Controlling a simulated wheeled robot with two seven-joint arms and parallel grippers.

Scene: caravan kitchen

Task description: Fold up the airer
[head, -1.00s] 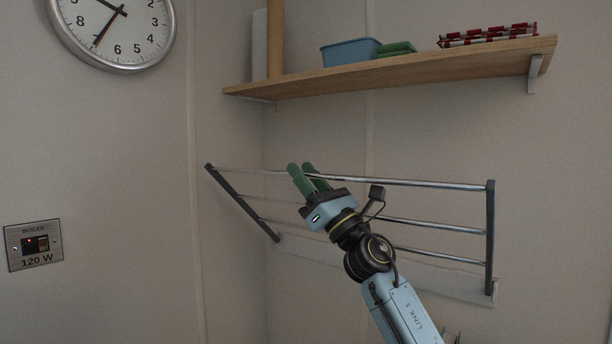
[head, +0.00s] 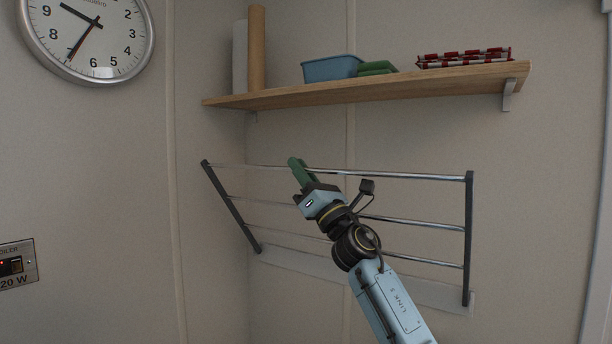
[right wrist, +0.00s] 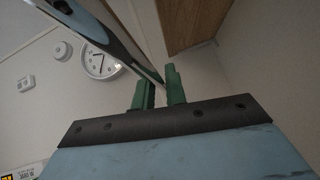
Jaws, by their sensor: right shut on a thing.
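The airer (head: 418,222) is a wall rack of thin metal rails between two dark side arms, above a pale base strip (head: 290,264). It tilts out from the wall, its top rail (head: 420,177) standing away at the outer end of the side arms. My right gripper (head: 298,168) has its green fingers shut on that top rail, left of its middle. In the right wrist view, the green fingers (right wrist: 158,92) stand close together, with a bar running in from the upper left. My left gripper is not in view.
A wooden shelf (head: 290,97) is above the airer, with a blue tub (head: 330,69), folded green cloths (head: 375,68) and a red-and-white item (head: 465,59) on it. A clock (head: 85,38) and boiler switch (head: 12,265) are on the left wall.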

